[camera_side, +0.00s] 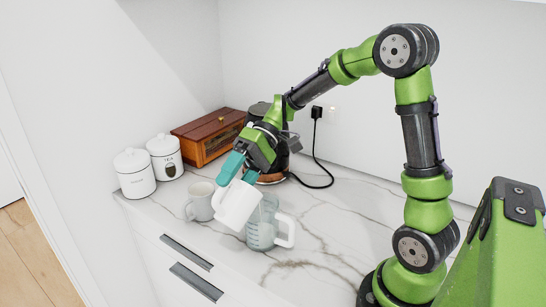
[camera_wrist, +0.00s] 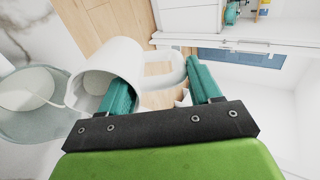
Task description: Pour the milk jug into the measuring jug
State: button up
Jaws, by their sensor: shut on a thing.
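The white milk jug (camera_side: 236,205) is tilted in my gripper (camera_side: 238,168), just above and to the left of the measuring jug's mouth. My gripper is shut on it; in the wrist view the jug's handle (camera_wrist: 160,73) lies between the teal fingers. The jug's body (camera_wrist: 108,62) shows there with its open mouth facing left. The clear measuring jug (camera_side: 262,232) stands upright on the counter with its handle to the right. In the wrist view it is at the left edge (camera_wrist: 35,122), with a pale round area inside. I cannot clearly make out a stream of milk.
A grey mug (camera_side: 199,203) stands close left of the measuring jug. Two white lidded canisters (camera_side: 135,174) and a wooden box (camera_side: 208,138) stand behind. A dark kettle (camera_side: 258,110) with a cord is behind my gripper. The marble counter (camera_side: 335,235) is clear to the right.

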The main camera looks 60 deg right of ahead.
aim_at(226, 207)
jog(key=a+f+h, duration=0.1)
jog(key=h, duration=0.1)
jog(key=a+h, duration=0.1)
jog(key=h, duration=0.1)
jog(key=shift+w+a+f, duration=0.1)
jog(key=shift+a+f, duration=0.15)
jog(key=shift+f, duration=0.1)
jog(key=shift+a+f+h, duration=0.25)
jog(key=shift+f+h, duration=0.2)
jog(key=shift+h, duration=0.35)
jog(key=shift+a+r+h, duration=0.1)
jog(key=shift+r+h, duration=0.15)
jog(key=shift+h, duration=0.25)
jog(key=shift+r+h, duration=0.25)
jog(key=shift+h, duration=0.65)
